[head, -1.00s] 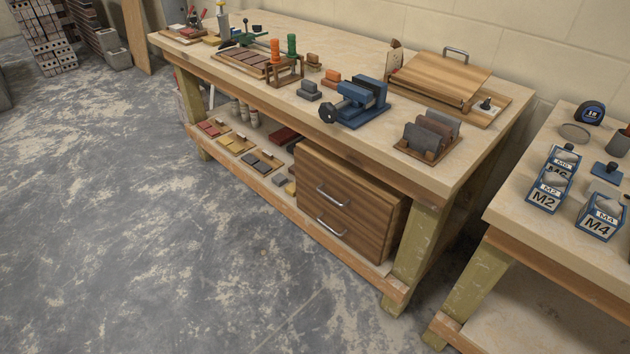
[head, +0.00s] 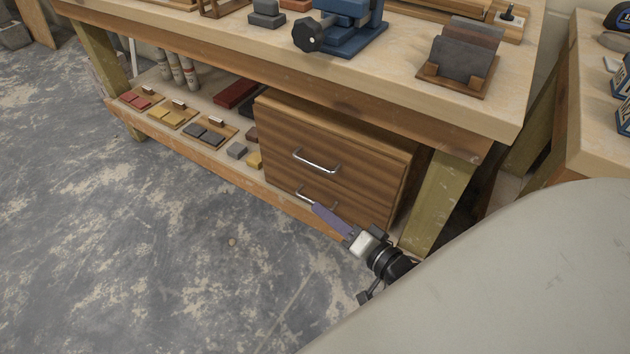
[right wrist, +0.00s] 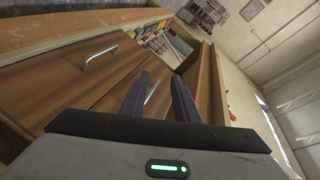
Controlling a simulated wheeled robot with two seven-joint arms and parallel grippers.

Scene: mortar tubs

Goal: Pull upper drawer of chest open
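The wooden chest (head: 383,168) stands on the bench's lower shelf. Its upper drawer (head: 283,140) is shut, with a silver bar handle (head: 316,162). The lower drawer is also shut; its handle (head: 305,195) is partly covered by my right gripper. My right gripper (head: 318,209), with dark purple fingers, is in front of the chest. In the right wrist view its fingers (right wrist: 160,88) are apart, and the upper handle (right wrist: 151,93) shows in the gap between them. The lower handle (right wrist: 99,58) lies to the left. I cannot tell the gap to the handle. My left gripper is out of view.
The bench top (head: 400,75) overhangs the chest, and a bench leg (head: 440,205) stands close to its right. Trays of small tiles (head: 172,117) lie on the shelf to the left. A second table (head: 590,120) is at right. The floor in front is clear.

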